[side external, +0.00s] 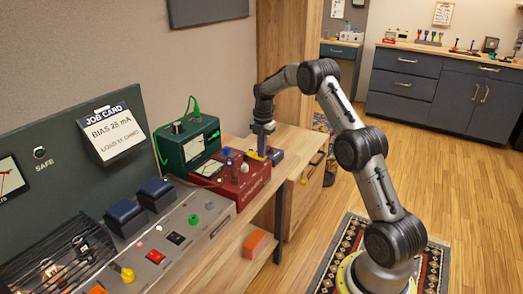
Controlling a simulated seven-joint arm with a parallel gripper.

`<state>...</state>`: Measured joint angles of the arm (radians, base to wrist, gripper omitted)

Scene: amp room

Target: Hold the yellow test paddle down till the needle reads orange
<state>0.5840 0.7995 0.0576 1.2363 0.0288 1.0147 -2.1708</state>
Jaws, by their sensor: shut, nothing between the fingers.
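My gripper (262,153) is shut and empty, pointing straight down at the right end of the red tester box (243,187). Its tip is at the yellow paddle (252,156) on that box, partly hiding it. I cannot tell whether the tip touches or presses the paddle. A small meter (208,168) is set in the left of the red box. Its needle and colour zones are too small to read. A green box (186,147) with another dial and a green cable stands just behind and left of it.
A grey control panel (205,237) with coloured buttons and a yellow knob (127,275) lies at the front left. A job card (113,131) reads "BIAS 25 mA". A small dark blue item (276,156) sits right of the gripper. The wooden bench top is bare at the right.

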